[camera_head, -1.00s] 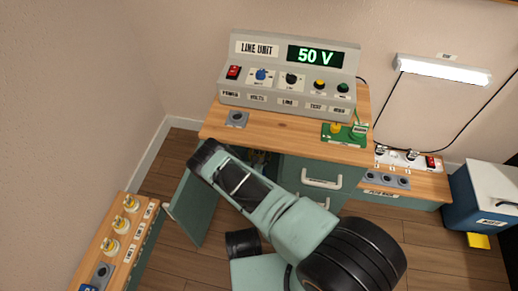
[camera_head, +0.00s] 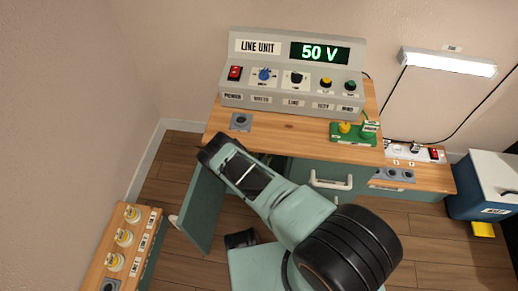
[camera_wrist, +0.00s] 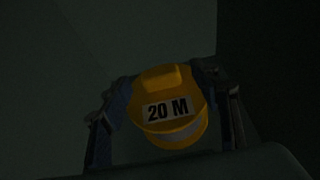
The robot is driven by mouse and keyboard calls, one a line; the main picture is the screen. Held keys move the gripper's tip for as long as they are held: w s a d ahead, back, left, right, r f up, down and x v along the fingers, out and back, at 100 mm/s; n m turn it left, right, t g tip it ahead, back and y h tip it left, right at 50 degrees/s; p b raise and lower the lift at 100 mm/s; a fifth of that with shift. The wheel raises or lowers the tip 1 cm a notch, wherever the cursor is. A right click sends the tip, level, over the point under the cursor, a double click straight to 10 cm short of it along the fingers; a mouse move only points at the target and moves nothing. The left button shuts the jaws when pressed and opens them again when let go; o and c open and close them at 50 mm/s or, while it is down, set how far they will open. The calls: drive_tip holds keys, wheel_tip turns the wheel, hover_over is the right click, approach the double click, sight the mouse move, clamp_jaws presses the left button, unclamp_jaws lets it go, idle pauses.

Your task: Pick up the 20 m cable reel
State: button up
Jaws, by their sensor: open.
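The 20 m cable reel (camera_wrist: 174,85) is yellow with a white "20 M" label and shows in the dark wrist view. My gripper (camera_wrist: 170,118) has one finger on each side of the reel, so the reel lies between the open fingers. I cannot tell whether the fingers touch it. In the head view my arm reaches into the dark cabinet below the bench, beside its open green door (camera_head: 203,210). The reel and my fingertips are hidden there.
The line unit (camera_head: 292,75) reading 50 V stands on the wooden bench (camera_head: 285,128). A drawer with a white handle (camera_head: 331,180) is right of my arm. A side bench with yellow-and-white parts (camera_head: 124,238) is at left. A blue-and-white bin (camera_head: 485,190) stands at right.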

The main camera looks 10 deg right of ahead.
drive_tip(key=shift+w+d+f, duration=0.1)
drive_tip(key=shift+w+f, duration=0.1)
drive_tip(key=shift+w, duration=0.25)
drive_tip(key=shift+c, duration=0.7)
clamp_jaws()
drive_tip(key=shift+r, duration=0.1)
